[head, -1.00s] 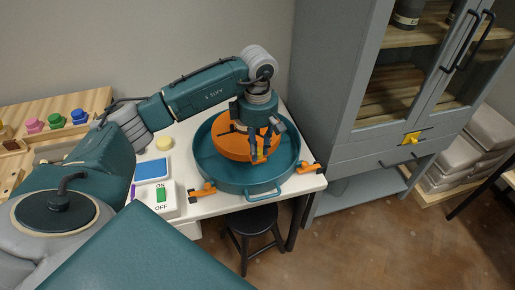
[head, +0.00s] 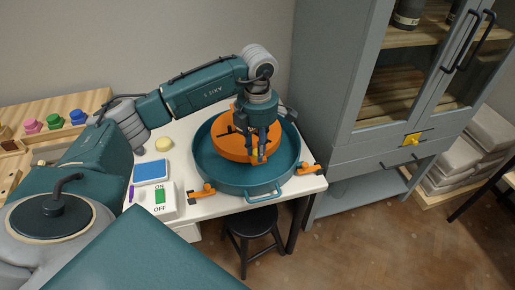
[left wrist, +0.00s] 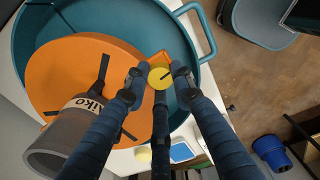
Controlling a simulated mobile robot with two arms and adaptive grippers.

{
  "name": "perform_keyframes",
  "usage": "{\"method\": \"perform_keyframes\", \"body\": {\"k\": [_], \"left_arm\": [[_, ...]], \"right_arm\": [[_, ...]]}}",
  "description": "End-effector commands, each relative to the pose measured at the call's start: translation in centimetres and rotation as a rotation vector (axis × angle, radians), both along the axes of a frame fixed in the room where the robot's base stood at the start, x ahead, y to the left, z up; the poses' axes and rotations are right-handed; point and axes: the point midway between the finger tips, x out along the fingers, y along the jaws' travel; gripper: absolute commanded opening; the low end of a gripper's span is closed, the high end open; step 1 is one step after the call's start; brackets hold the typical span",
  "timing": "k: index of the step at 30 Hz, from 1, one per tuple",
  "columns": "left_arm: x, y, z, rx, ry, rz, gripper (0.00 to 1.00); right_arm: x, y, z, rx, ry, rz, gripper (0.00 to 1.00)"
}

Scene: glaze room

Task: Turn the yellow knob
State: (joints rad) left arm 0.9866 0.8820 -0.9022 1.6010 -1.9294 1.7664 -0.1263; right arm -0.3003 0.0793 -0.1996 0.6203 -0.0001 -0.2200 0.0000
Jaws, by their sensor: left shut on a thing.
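The yellow knob (left wrist: 160,76) sits at the rim of an orange disc (left wrist: 75,70) inside a teal basin (left wrist: 190,65). In the head view the knob (head: 255,156) is partly hidden behind my fingers. My left gripper (head: 262,150) reaches down from above. In the left wrist view my left gripper (left wrist: 160,80) has its fingers around the knob, shut on it. A dark line marks the knob's face. My right gripper is in neither view.
A grey cylinder (left wrist: 60,150) is on the disc. A white switch box (head: 167,203), blue pad (head: 151,171) and pale yellow round thing (head: 163,144) are left of the basin. Orange clamps (head: 203,190) flank it. A grey cabinet (head: 320,100) stands close on the right.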

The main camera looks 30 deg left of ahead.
Motion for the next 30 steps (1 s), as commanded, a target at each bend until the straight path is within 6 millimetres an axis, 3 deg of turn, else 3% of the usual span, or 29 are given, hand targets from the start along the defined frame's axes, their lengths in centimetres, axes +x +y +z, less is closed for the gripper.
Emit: {"method": "perform_keyframes", "body": {"k": [14,15,18,26,30], "left_arm": [[0.11,-0.1,0.1,-0.003,-0.004,0.016,0.0],[0.11,-0.1,0.1,-0.003,-0.004,0.016,0.26],[0.1,-0.08,0.09,-0.003,-0.003,0.016,0.43],[0.06,-0.02,0.09,0.0,-0.002,0.016,0.43],[0.12,-0.01,1.0,0.0,-0.004,0.016,0.43]], "right_arm": [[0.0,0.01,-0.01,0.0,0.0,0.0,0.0],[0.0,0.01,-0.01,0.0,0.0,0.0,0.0],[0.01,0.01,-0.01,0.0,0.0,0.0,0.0],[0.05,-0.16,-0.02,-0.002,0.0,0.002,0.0],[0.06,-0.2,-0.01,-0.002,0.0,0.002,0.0]]}}
